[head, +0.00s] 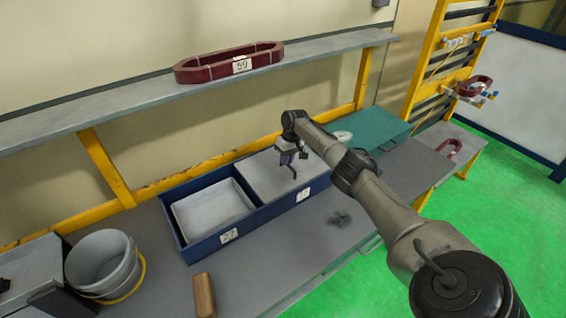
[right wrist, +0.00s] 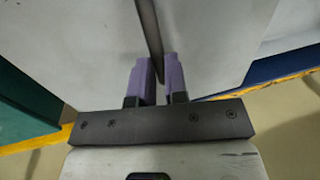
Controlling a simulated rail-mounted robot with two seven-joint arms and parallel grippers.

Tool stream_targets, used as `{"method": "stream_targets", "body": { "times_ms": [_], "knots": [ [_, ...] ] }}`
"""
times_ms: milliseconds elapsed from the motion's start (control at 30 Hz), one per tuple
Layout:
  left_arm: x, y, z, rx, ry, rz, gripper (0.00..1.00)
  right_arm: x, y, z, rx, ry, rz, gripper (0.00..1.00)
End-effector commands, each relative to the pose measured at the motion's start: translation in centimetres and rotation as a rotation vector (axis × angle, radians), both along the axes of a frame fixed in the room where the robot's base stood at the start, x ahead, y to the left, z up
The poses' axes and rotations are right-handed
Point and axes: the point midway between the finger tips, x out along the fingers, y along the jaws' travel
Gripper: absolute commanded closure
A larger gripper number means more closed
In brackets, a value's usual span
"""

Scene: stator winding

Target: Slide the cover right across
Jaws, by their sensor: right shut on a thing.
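The cover (head: 262,178) is a flat light grey panel lying over the right part of a long blue box (head: 262,217). The box's left part is uncovered and shows a pale inner tray (head: 212,214). My right gripper (head: 296,166) is over the cover's far right area. In the right wrist view its two purple fingertips (right wrist: 160,76) are shut on a thin dark upright strip, the cover's handle (right wrist: 150,38), with the pale cover (right wrist: 215,40) on both sides. My left gripper is not in view.
A green case (head: 372,138) stands right of the box. A shelf with a dark red coil (head: 215,66) runs above. The bench front is mostly clear.

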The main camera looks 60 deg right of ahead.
Motion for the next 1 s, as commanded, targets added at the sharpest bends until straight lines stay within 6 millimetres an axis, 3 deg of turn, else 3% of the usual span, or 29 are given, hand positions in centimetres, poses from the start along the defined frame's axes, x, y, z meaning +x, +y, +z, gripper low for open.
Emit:
{"method": "stream_targets", "body": {
  "times_ms": [267, 300, 533, 833, 1000],
  "knots": [
    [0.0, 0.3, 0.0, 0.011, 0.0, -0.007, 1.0, -0.1, -0.2, -0.1, -0.005, 0.001, -0.001, 1.0],
    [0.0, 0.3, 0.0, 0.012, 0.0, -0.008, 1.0, -0.1, -0.2, -0.1, -0.006, 0.001, -0.001, 0.83],
    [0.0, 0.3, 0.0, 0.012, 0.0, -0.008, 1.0, -0.1, -0.1, -0.1, -0.004, 0.001, -0.001, 0.61],
    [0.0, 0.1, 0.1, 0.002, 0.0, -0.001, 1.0, -0.1, -0.1, 0.3, -0.003, 0.0, -0.001, 0.61],
    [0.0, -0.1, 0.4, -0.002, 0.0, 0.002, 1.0, -0.3, -0.5, 2.4, -0.005, -0.001, -0.002, 0.61]
  ]
}}
